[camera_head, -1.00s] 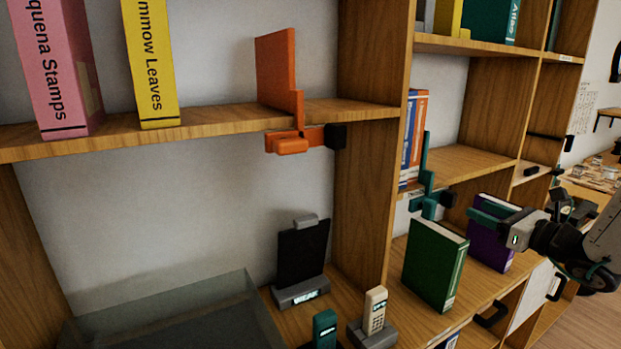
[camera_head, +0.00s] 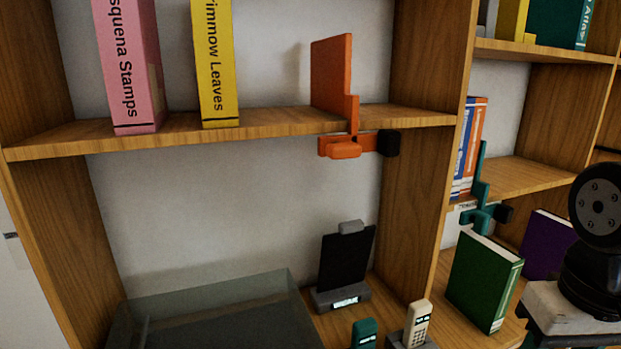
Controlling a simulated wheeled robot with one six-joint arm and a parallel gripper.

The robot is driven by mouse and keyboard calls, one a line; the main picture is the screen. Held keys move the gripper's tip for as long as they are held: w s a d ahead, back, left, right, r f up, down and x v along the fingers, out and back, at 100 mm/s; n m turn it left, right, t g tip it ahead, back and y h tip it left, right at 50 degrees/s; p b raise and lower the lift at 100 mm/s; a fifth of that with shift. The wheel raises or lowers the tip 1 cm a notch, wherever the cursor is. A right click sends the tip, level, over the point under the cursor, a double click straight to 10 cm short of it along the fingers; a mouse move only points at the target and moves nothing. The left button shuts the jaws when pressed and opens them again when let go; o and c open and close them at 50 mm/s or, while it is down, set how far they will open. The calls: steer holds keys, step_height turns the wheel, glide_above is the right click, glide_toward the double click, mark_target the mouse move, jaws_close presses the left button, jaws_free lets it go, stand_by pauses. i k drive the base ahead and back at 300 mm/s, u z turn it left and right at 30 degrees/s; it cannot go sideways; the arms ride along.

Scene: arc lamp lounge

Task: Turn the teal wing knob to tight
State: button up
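The teal wing knob (camera_head: 478,218) is on the underside of a teal upright bookend clamp (camera_head: 482,170) at the left end of the right bay's middle shelf. A black block (camera_head: 505,213) sits at its right side. The knob is small here, and I cannot read any tight mark or its exact angle. My arm fills the lower right, with a black round joint and a pale block that looks like part of my gripper. The fingertips do not show clearly, and that part is to the right of the knob and below it.
A green book (camera_head: 485,280) and a purple book (camera_head: 548,243) stand below the clamp. An orange bookend clamp (camera_head: 332,80) is on the left shelf. A wooden upright (camera_head: 425,150) separates the bays. A beige phone (camera_head: 417,322) and a glass-sided box (camera_head: 205,310) are lower left.

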mark_target(481, 220)
steer(key=u, duration=3.45)
steer(key=k, duration=2.9)
steer(key=z, duration=1.8)
